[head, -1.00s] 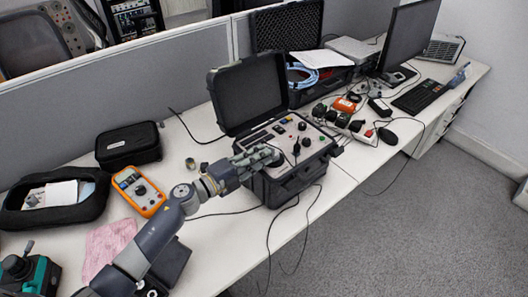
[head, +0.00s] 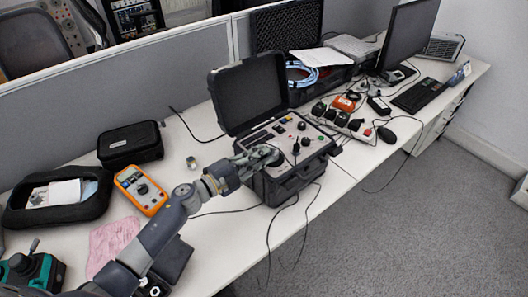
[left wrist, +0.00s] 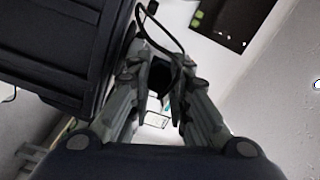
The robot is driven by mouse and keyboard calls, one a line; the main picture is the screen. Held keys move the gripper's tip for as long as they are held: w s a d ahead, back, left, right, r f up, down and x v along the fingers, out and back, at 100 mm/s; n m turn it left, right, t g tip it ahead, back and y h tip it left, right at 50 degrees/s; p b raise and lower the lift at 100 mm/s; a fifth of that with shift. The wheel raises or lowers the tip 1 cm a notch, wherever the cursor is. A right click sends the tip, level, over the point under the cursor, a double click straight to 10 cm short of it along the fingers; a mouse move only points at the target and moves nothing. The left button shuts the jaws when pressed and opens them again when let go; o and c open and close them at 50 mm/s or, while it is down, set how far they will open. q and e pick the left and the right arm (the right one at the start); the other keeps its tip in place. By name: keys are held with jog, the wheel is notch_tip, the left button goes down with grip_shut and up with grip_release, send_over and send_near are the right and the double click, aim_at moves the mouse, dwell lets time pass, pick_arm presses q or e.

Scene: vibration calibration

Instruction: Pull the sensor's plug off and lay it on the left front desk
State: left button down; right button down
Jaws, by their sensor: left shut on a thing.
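My left gripper (head: 266,156) is at the left side of the open black calibrator case (head: 290,183), over its panel. In the left wrist view the fingers (left wrist: 160,85) are shut around a small dark piece (left wrist: 160,72), which looks like the plug. A thin black cable (left wrist: 150,20) arcs up from near it. The sensor is the dark round part (head: 277,158) by the fingertips, partly hidden by them. I cannot tell whether plug and sensor are joined. The left front desk (head: 225,235) is white, with bare surface in front of the case.
An orange multimeter (head: 141,190), a black pouch (head: 130,145), a black tray (head: 58,198) and a pink cloth (head: 113,243) lie on the left. A small metal cylinder (head: 191,162) stands behind my arm. Loose cables hang over the front edge.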

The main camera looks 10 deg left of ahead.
pick_arm(q)
jog(key=shift+n+p, duration=1.15)
jog(key=shift+n, duration=0.35)
jog(key=shift+n+p, duration=1.25)
jog(key=shift+n, duration=0.55)
jog(key=shift+n+p, duration=0.95)
jog(key=shift+n, duration=0.65)
jog(key=shift+s+f+n+p, duration=0.15)
jog(key=shift+n+p, duration=0.3)
jog(key=shift+n, duration=0.75)
jog(key=shift+s+a, duration=0.3)
jog(key=shift+a, duration=0.05)
dwell(0.7)
jog(key=shift+p+v, duration=0.8)
jog(key=shift+v, duration=0.9)
